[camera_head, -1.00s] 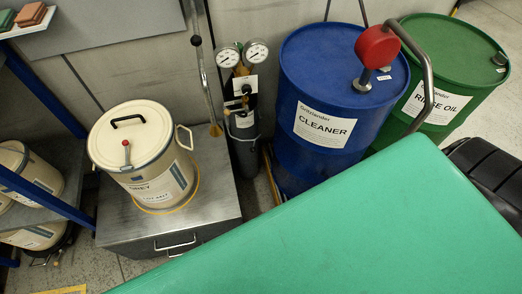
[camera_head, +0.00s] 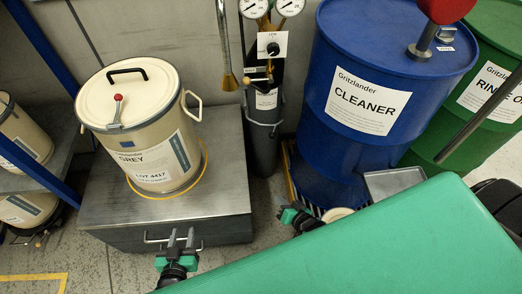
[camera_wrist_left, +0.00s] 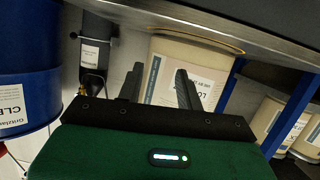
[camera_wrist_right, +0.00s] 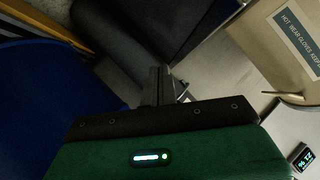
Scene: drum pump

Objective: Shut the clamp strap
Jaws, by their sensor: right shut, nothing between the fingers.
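The clamp strap (camera_head: 128,126) runs around the lid rim of a cream pail (camera_head: 178,158) labelled GREY. Its lever with a red knob (camera_head: 118,97) stands up at the front of the rim; I cannot tell how far the strap is open. My left gripper (camera_head: 178,236) is open and empty, in front of the cabinet and lower than the lid. In the left wrist view the pail (camera_wrist_left: 190,54) shows beyond the parted fingers (camera_wrist_left: 158,88). My right gripper (camera_head: 284,212) is low near the blue drum; the right wrist view shows its fingers (camera_wrist_right: 158,84) together and empty.
The pail stands on a metal cabinet (camera_head: 100,205) inside a yellow ring. A gas bottle with gauges (camera_head: 266,125) stands to its right, then a blue CLEANER drum (camera_head: 385,60) and a green drum (camera_head: 495,45). A blue-framed shelf with pails is at left. My green body covers the lower right.

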